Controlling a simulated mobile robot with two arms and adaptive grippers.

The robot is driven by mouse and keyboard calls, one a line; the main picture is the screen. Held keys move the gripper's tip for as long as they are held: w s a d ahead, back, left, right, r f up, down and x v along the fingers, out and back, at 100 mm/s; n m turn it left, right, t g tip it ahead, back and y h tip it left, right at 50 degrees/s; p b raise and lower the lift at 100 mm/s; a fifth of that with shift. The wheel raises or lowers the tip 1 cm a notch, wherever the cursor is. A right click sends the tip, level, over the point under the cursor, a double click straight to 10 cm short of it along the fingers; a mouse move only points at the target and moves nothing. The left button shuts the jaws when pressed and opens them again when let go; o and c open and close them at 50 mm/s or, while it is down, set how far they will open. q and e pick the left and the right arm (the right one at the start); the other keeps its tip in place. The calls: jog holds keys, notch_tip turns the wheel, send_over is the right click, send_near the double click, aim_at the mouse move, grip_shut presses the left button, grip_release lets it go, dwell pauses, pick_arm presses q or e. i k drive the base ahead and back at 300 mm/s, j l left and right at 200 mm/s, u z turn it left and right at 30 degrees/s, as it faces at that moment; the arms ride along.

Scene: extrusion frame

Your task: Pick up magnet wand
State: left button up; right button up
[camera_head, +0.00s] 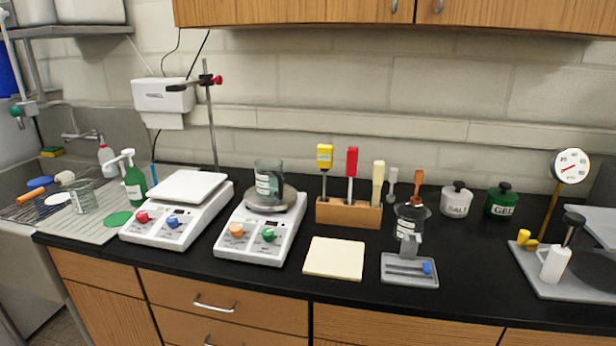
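A wooden rack (349,214) on the black bench holds upright tools. They include a yellow-handled tool (325,156), a red-handled tool (351,162) and a cream-handled tool (378,173). A small grey-handled tool (391,181) and an orange-handled tool (418,180) stand just right of the rack; their lower parts are partly hidden. I cannot tell for sure which of these is the magnet wand. Neither of my grippers shows in the head view.
A hotplate (248,240) with a beaker (268,182) and a balance (170,222) stand left. A pale square pad (335,258) lies in front of the rack. A grey stand (409,272) and a glass vessel (411,217) are right of it. Jars (456,200) stand behind.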

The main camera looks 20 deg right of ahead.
aim_at(352, 152)
jog(key=j+z, duration=0.1)
jog(key=z, duration=0.4)
jog(key=i+j+z, duration=0.1)
jog(key=z, duration=0.4)
jog(key=j+z, duration=0.1)
jog(key=z, duration=0.35)
